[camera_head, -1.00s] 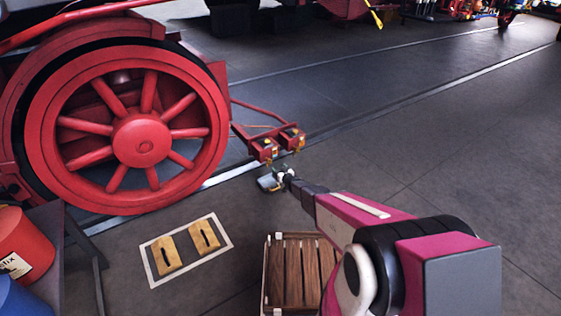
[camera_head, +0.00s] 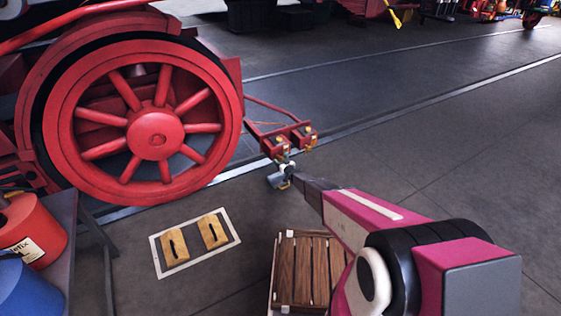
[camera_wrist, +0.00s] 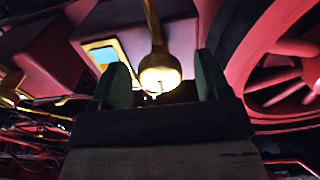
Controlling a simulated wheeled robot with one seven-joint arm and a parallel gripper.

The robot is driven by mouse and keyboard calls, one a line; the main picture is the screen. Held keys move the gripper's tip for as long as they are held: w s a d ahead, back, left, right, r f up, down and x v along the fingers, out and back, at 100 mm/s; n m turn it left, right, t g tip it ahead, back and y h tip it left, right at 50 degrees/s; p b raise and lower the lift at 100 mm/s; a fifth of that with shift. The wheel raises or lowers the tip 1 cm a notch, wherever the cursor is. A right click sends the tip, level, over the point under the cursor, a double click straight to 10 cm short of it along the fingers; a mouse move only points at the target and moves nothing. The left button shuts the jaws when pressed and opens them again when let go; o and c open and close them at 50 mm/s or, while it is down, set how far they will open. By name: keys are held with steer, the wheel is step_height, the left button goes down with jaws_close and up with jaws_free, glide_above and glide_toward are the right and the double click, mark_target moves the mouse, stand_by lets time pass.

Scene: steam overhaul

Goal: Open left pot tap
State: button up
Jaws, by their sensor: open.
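Two red pots with yellow tops sit side by side on a red bracket at the locomotive's front: the left pot (camera_head: 274,146) and the right pot (camera_head: 304,137). My gripper (camera_head: 287,168) is just below and in front of the left pot. In the wrist view my gripper (camera_wrist: 163,82) is open, with one dark finger on each side of a round brass tap end (camera_wrist: 160,72). A brass stem rises from it. I cannot tell whether the fingers touch it. A red box with a brass-framed, bluish window is beside it.
A large red spoked wheel (camera_head: 155,140) stands left of the pots. A slatted wooden crate (camera_head: 306,270) is on the floor below my arm. Two yellow blocks (camera_head: 192,242) lie in a white outline. The floor at right is clear.

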steer(key=shift+w+a, duration=0.25)
steer(key=shift+w, duration=0.15)
steer(key=c, duration=0.9)
